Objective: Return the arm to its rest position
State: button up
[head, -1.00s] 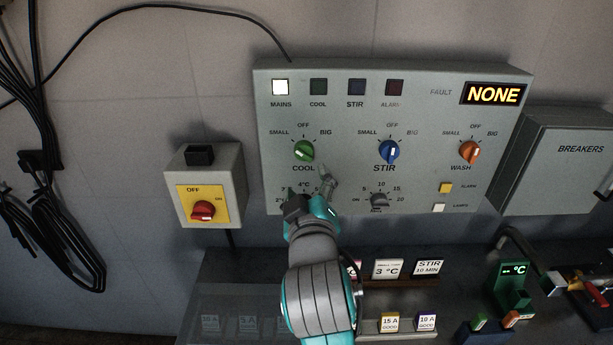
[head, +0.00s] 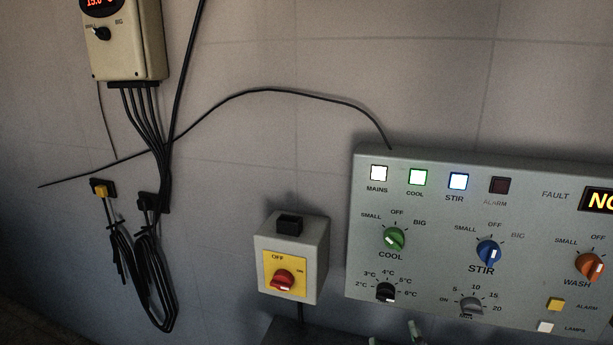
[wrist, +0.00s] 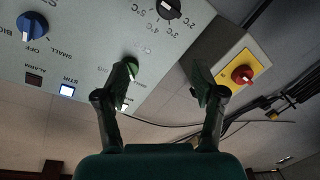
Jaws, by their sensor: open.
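My gripper (wrist: 163,85) is open and empty in the wrist view, its two dark fingers spread apart. The control panel (head: 440,180) lies beyond it, and the green COOL knob (wrist: 132,68) shows partly behind the left finger; I cannot tell whether they touch. In the head view only small greenish tips of my gripper (head: 397,338) show at the bottom edge, below the panel's small dials. The rest of my arm is out of that view. The MAINS (head: 378,173), COOL (head: 417,177) and STIR (head: 458,181) lamps are lit; the ALARM lamp (head: 499,185) is dark.
A switch box (head: 315,255) with a red rotary switch (head: 283,280) is left of the panel. A beige controller (head: 125,50) hangs at upper left with black cables (head: 150,270) looping down the wall.

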jog(key=s+d+f+g+y, duration=0.1)
jog(key=s+f+y, duration=0.2)
jog(key=s+f, duration=1.45)
jog(key=s+d+m+g, duration=0.1)
jog(key=s+m, duration=0.4)
jog(key=s, duration=1.6)
jog(key=shift+d+f+m, duration=0.2)
jog(key=shift+d+m, duration=0.1)
jog(key=shift+d, duration=0.1)
